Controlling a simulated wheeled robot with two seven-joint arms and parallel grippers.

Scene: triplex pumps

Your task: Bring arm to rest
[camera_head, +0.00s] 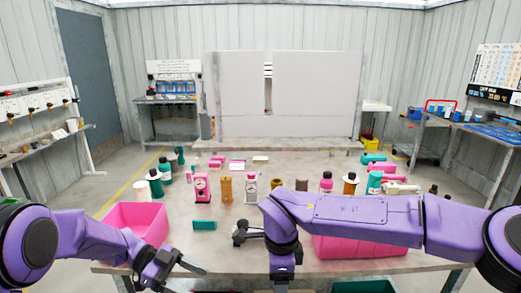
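My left arm comes in from the left, and its dark gripper (172,273) is low over the table's front edge, in front of the left pink bin (137,221). Its fingers look spread apart, with nothing seen between them. My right arm (350,218) reaches across from the right above the table, its wrist bent down near the middle. A dark part (246,233) beside that wrist may belong to the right gripper; whether its fingers are open is unclear. The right arm partly hides the right pink bin (360,247).
The grey table (225,252) carries several pump parts and bottles, including a pink gauge unit (202,187), a brown cylinder (225,189) and a teal block (204,225). A white panel (317,95) stands behind. A side bench (40,145) is left, a cart (430,130) right.

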